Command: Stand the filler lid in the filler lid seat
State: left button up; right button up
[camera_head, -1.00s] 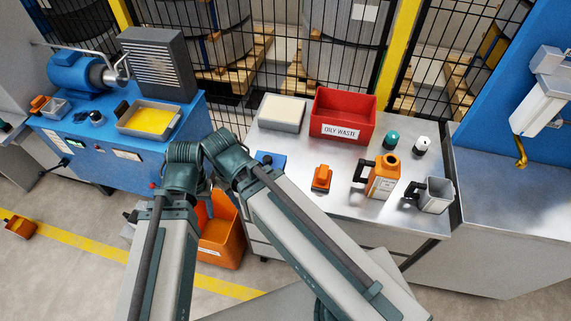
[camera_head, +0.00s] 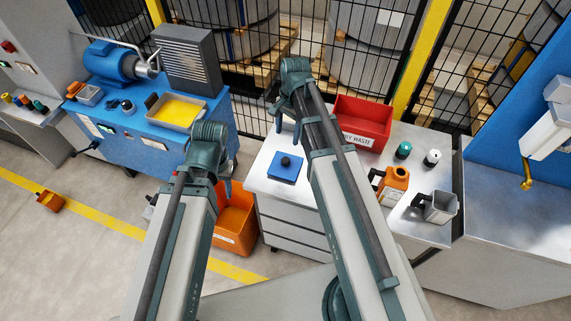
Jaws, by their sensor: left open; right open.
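A blue square block (camera_head: 285,174) with a black knob (camera_head: 285,161) on top lies on the steel table's left part. A small round fitting with a dark top (camera_head: 127,106) sits on the blue machine (camera_head: 155,150). I cannot tell for sure which of these is the filler lid and which its seat. My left gripper (camera_head: 225,186) is open and empty, pointing down above the orange bin (camera_head: 235,222). My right gripper (camera_head: 285,118) is open, raised over the back left of the steel table, beyond the blue block; its fingertips are small and hard to see.
A yellow-filled tray (camera_head: 175,111) sits on the blue machine. On the steel table (camera_head: 405,222) are a red OILY WASTE bin (camera_head: 362,118), an orange can (camera_head: 392,186), a grey jug (camera_head: 440,207), and a green-topped (camera_head: 403,150) and a white-topped item (camera_head: 432,158). My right arm crosses the table's middle.

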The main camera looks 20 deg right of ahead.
jog(key=b, duration=0.8)
send_near(286, 160)
jog(key=shift+s+a+f, duration=0.1)
jog(key=shift+a+f, duration=0.1)
jog(key=shift+f, duration=0.65)
jog(key=shift+w+a+f, duration=0.1)
jog(key=shift+a+f, duration=0.1)
jog(key=shift+f, duration=0.6)
jog(key=shift+s+a+f, duration=0.1)
jog(key=shift+a+f, duration=0.05)
jog(key=shift+f, duration=0.7)
notch_tip(286, 160, down, 5)
jog(key=b, duration=0.5)
jog(key=shift+s+f+b, duration=0.15)
jog(key=shift+b, duration=0.2)
grip_shut()
